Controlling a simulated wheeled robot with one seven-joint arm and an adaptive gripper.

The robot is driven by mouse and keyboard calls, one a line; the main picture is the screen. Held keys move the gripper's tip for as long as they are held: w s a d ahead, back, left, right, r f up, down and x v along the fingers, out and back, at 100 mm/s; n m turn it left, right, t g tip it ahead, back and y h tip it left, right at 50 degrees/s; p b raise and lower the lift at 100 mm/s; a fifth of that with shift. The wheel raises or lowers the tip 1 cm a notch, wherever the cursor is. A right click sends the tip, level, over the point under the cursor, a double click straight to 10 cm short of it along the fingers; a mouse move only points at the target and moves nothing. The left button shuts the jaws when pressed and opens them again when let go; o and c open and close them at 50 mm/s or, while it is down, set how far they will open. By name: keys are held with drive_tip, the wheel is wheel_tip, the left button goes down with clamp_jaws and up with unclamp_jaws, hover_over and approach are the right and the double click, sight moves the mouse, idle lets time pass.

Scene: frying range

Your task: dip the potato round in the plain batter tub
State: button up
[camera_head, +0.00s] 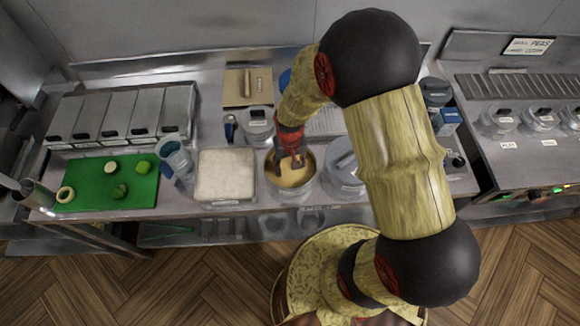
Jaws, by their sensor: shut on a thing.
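My gripper (289,164) points down into the mouth of a round metal tub of pale tan batter (291,181). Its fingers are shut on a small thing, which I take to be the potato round. The round itself is too small and too close in colour to the batter to make out. I cannot tell how deep it sits or whether it touches the batter. My arm passes over the right side of the bench.
A white-filled tray (225,176) stands left of the tub, and a lidded container (343,168) close to its right. A green board (90,186) with several cut pieces lies at the left. Lidded bins (118,118) stand behind it.

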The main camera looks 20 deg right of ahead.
wheel_tip(320, 180, up, 9)
drive_tip(key=p, duration=0.6)
drive_tip(key=shift+r, duration=0.15)
drive_tip(key=shift+r, duration=0.1)
idle(0.9)
wheel_tip(320, 180, up, 3)
drive_tip(key=shift+f+p, duration=0.1)
drive_tip(key=shift+p, duration=1)
